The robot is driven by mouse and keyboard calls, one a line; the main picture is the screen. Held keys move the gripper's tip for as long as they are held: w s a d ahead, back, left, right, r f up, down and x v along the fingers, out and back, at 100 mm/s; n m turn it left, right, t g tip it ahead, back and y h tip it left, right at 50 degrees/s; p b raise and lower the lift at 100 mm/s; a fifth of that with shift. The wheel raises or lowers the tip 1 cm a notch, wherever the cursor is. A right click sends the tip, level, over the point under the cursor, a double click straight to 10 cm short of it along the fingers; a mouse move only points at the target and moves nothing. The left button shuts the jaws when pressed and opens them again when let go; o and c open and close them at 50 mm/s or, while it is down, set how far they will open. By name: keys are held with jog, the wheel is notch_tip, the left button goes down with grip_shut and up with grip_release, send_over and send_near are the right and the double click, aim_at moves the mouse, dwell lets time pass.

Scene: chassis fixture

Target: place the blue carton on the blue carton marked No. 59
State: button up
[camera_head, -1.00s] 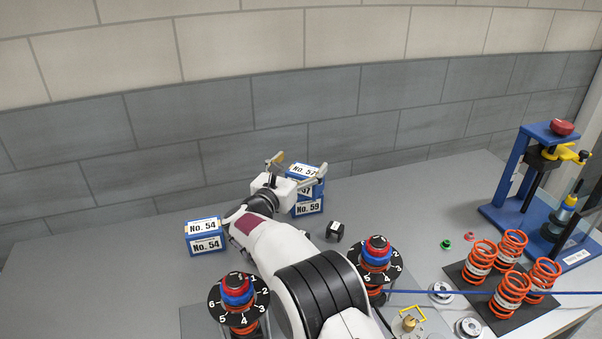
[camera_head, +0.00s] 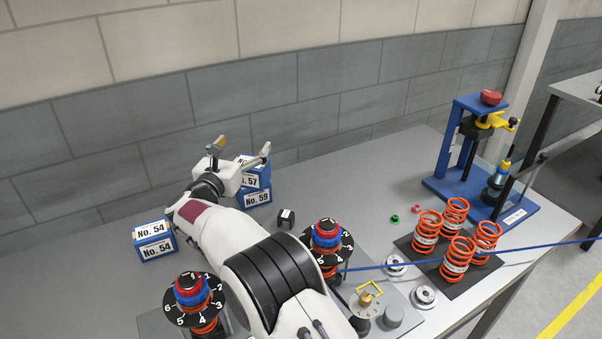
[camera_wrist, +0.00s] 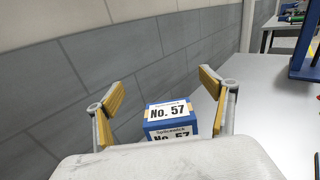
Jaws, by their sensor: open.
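A blue carton labelled No. 57 (camera_head: 253,181) sits on the blue carton marked No. 59 (camera_head: 258,198), near the wall. My gripper (camera_head: 245,146) is open and empty at the top of this stack and hides part of the No. 57 carton in the head view. In the wrist view the No. 57 carton (camera_wrist: 170,116) shows its top and front labels between the two spread fingers, with a gap on each side. The No. 59 carton is not visible in the wrist view. Another blue carton, No. 54 (camera_head: 153,242), stands apart to the left.
A small black block (camera_head: 286,218) sits right of the stack. Two numbered dials (camera_head: 327,243) flank my arm at the front. Several orange springs (camera_head: 457,250) and a blue press frame (camera_head: 452,150) stand at the right. The table left of the No. 54 carton is clear.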

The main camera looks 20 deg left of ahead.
jog(key=w+d+r+n+g+y, duration=0.1)
jog(key=w+d+r+n+y, duration=0.1)
jog(key=d+r+n, duration=0.4)
jog(key=w+d+r+n+y, duration=0.1)
jog(key=d+r+n+y, duration=0.25)
jog(key=r, duration=0.45)
jog(key=s+d+r+n+g, duration=0.25)
jog(key=d+r+n, duration=0.25)
jog(key=d+n, duration=0.25)
jog(key=s+d+n+g, duration=0.3)
jog(key=s+d+n, duration=0.5)
jog(key=s+d, duration=0.5)
jog(key=s+d+f+n+g+h, duration=0.1)
jog(key=s+d+f+n+g, duration=0.1)
jog(key=s+d+f, duration=0.3)
jog(key=s+d+f+n+g+h, duration=0.2)
jog(key=s+d+f+n, duration=0.3)
jog(key=s+d, duration=0.6)
jog(key=s+d+f+n+g+h, duration=0.2)
jog(key=s+d+f+n, duration=0.2)
jog(key=s, duration=1.1)
jog(key=d+f, duration=0.2)
jog(key=d, duration=0.2)
jog(key=shift+s+d+f, duration=0.25)
jog(key=shift+f, duration=0.15)
jog(key=shift+h, duration=0.25)
